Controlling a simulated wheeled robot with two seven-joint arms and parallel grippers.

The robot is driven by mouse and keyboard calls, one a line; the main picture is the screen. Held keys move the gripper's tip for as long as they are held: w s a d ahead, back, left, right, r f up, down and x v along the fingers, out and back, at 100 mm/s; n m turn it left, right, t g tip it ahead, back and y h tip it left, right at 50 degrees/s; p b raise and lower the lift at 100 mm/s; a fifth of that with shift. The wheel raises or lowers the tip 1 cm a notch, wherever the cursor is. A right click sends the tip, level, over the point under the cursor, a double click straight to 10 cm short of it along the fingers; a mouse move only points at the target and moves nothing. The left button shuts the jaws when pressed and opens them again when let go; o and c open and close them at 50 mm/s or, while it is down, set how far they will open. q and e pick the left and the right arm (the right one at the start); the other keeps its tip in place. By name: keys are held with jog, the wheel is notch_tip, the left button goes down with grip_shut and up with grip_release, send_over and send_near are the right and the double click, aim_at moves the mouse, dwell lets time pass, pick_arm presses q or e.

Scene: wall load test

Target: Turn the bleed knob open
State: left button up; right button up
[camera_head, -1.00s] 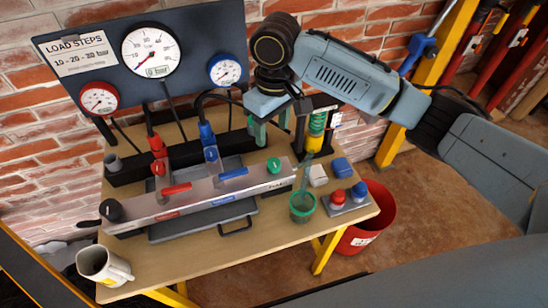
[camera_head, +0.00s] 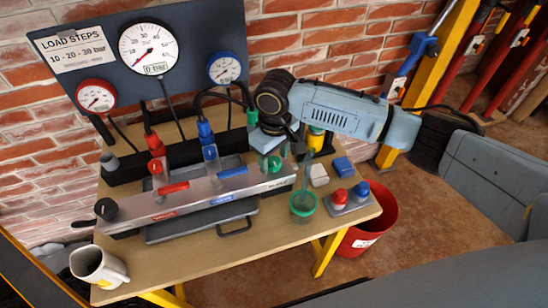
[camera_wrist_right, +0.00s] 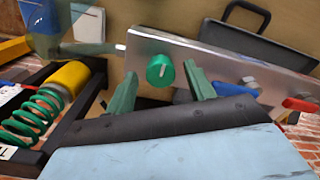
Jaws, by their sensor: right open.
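The bleed knob is taken to be the green round knob (camera_head: 275,164) at the right end of the silver manifold (camera_head: 140,212). In the right wrist view the green knob (camera_wrist_right: 160,70) faces me with a pale mark on it. My right gripper (camera_head: 273,158) is open at the knob. Its two green fingers (camera_wrist_right: 161,78) stand on either side of the knob in the right wrist view, with a gap on both sides; contact is not visible. My left gripper is not in view.
Red (camera_head: 172,188) and blue (camera_head: 232,171) levers sit on the manifold left of the knob. A green cup (camera_head: 303,208) stands to its right. A green spring with a yellow body (camera_wrist_right: 45,110) is close beside my right gripper. A gauge panel (camera_head: 190,50) rises behind.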

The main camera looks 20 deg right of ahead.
jog(key=shift+f, duration=0.15)
jog(key=shift+c, duration=0.3)
jog(key=c, duration=0.9)
jog(key=shift+n+p, duration=0.5)
jog(key=shift+p, duration=0.4)
jog(key=n+p, duration=0.4)
jog(key=shift+r+p, duration=0.2)
jog(key=shift+p, duration=0.15)
jog(key=shift+n+p, duration=0.6)
jog(key=shift+n, duration=0.3)
jog(key=n+p, duration=0.1)
jog(key=n, duration=0.1)
jog(key=shift+n, duration=0.4)
jog(key=n+p, duration=0.1)
jog(key=n, duration=0.1)
jog(key=shift+a+f+n, duration=0.1)
jog(key=shift+n, duration=0.3)
jog(key=n+p, duration=0.1)
jog(key=n, duration=0.4)
jog(key=shift+n, duration=0.4)
